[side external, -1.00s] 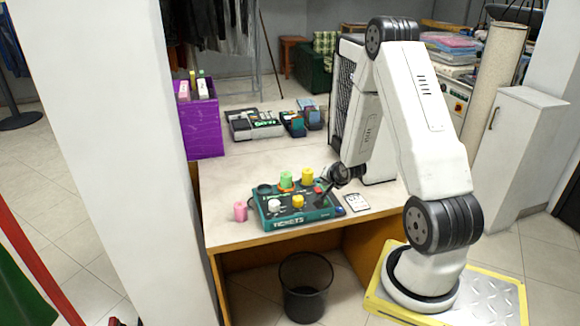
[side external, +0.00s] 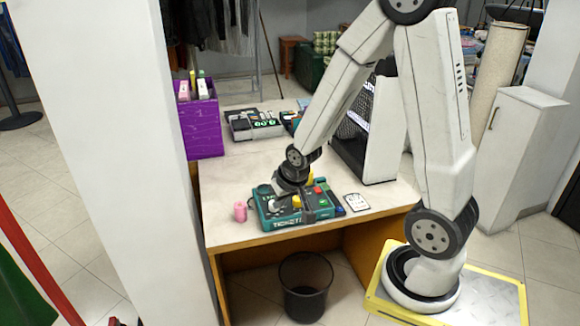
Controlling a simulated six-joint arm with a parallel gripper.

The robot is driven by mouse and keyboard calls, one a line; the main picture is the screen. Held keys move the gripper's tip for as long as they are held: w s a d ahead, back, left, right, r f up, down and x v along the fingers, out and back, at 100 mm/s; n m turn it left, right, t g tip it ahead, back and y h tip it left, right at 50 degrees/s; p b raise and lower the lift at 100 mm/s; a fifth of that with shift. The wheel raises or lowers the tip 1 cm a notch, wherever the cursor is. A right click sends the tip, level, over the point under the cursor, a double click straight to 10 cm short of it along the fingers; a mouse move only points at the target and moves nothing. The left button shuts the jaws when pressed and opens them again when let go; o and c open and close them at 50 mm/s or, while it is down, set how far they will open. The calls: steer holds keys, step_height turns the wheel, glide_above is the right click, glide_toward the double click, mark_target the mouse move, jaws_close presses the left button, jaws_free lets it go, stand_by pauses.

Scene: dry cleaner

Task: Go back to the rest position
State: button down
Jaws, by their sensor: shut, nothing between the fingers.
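My gripper (side external: 305,208) is over the teal tickets box (side external: 330,210) on the counter, its fingers shut with nothing between them. The fingers point down, close above or touching the box top; I cannot tell which. A yellow piece (side external: 297,201) and a red button (side external: 318,190) show on the box beside the fingers. The wrist hides part of the box top, including the green piece. My arm reaches forward and down from its base on the yellow-edged plate (side external: 500,300).
A purple bin (side external: 203,130), card terminals (side external: 255,123) and a dark-screened unit (side external: 385,150) stand behind. A black waste bin (side external: 305,290) is on the floor.

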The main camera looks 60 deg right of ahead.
steer(key=s+a+r+n+g, duration=0.1)
steer(key=s+a+n, duration=0.1)
steer(key=a, duration=0.2)
steer(key=s+a+r+n+g+y, duration=0.1)
steer(key=s+a+n, duration=0.2)
steer(key=a, duration=0.2)
steer(key=shift+s+a+r, duration=0.25)
steer(key=shift+a+r, duration=0.05)
steer(key=shift+r, duration=0.1)
stand_by(0.4)
